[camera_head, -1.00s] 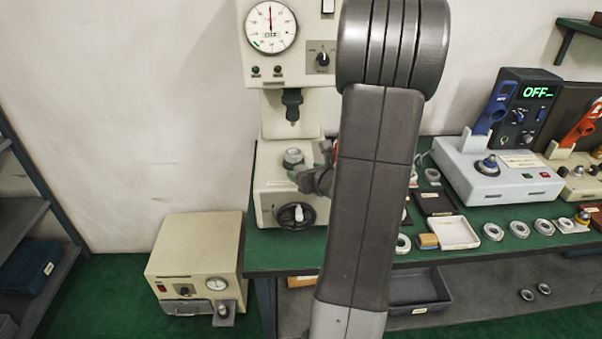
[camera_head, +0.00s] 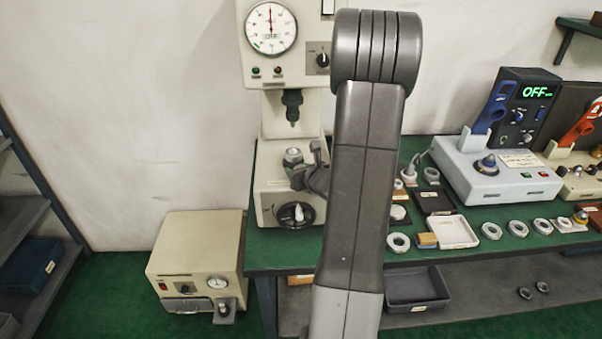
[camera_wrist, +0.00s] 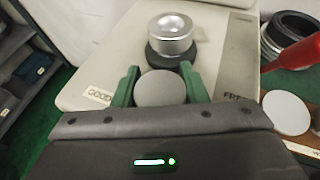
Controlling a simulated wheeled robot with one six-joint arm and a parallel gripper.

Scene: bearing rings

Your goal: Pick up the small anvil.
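A silver cylindrical anvil (camera_head: 292,157) stands upright on the beige tester below its spindle. In the wrist view a silver cylinder (camera_wrist: 172,30) on a dark collar stands just beyond my fingertips. My gripper (camera_head: 308,166) is close beside the anvil at its lower right. In the wrist view its green fingers (camera_wrist: 159,76) stand apart with a plain grey disc (camera_wrist: 160,89) showing between them. I cannot tell whether the fingers touch the disc or only flank it. Which of these pieces is the small anvil is not clear.
The tester head (camera_head: 292,103) overhangs the anvil. A handwheel (camera_head: 294,215) is on the tester's front. On the green bench (camera_head: 295,258) to the right are several metal rings, a white tray (camera_head: 453,232) and a control box (camera_head: 497,172). A red handle (camera_wrist: 290,53) shows right in the wrist view.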

